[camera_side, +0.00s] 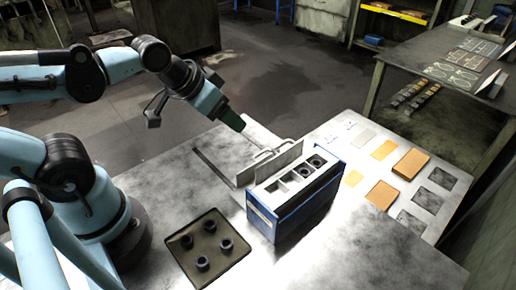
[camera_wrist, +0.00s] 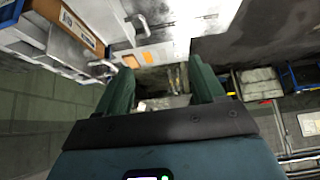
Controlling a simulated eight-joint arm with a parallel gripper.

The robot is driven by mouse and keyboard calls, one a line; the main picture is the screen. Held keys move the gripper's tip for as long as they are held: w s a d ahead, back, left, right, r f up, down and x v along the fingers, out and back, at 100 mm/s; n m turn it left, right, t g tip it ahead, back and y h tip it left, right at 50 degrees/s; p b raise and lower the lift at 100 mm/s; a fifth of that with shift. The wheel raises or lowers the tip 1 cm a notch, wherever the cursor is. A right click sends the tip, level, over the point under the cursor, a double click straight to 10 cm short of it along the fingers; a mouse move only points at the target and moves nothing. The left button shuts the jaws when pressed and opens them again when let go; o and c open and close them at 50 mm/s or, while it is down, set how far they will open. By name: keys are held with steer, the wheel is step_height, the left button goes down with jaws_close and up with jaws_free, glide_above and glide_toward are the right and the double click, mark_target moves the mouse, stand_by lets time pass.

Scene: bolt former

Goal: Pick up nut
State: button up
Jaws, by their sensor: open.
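Several dark, ring-shaped nuts, one of them here (camera_side: 203,263), stand apart from each other in a shallow dark tray (camera_side: 240,254) at the front of the metal table in the side view. My gripper (camera_side: 236,124) is well above and behind the tray, near the upper end of the grey panel, and touches no nut. In the wrist view its two green fingers (camera_wrist: 162,66) are spread apart with nothing held between them. I cannot make out the tray or nuts in the wrist view.
A blue-and-white box (camera_side: 262,217) with square compartments, some holding dark round parts, stands right of the tray. A grey panel with a handle (camera_side: 272,164) stands behind it. Orange and grey flat pieces (camera_side: 411,163) lie to the right. The front right table is clear.

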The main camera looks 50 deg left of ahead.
steer(key=c, duration=0.5)
steer(key=shift+d, duration=0.15)
steer(key=n+g, duration=0.7)
steer(key=n, duration=0.5)
glide_above(210, 226)
steer(key=shift+s+d+f, duration=0.1)
steer(key=shift+d+f, duration=0.1)
steer(key=shift+f, duration=1.8)
steer(key=shift+s+d+f, duration=0.1)
steer(key=shift+d+f, duration=0.05)
steer(key=shift+f, duration=1.8)
steer(key=shift+w+a+f, duration=0.15)
steer(key=shift+a+f, duration=0.05)
steer(key=shift+f, duration=0.65)
steer(key=shift+w+a+f, duration=0.1)
steer(key=shift+a+f, duration=0.05)
steer(key=shift+f, duration=1.65)
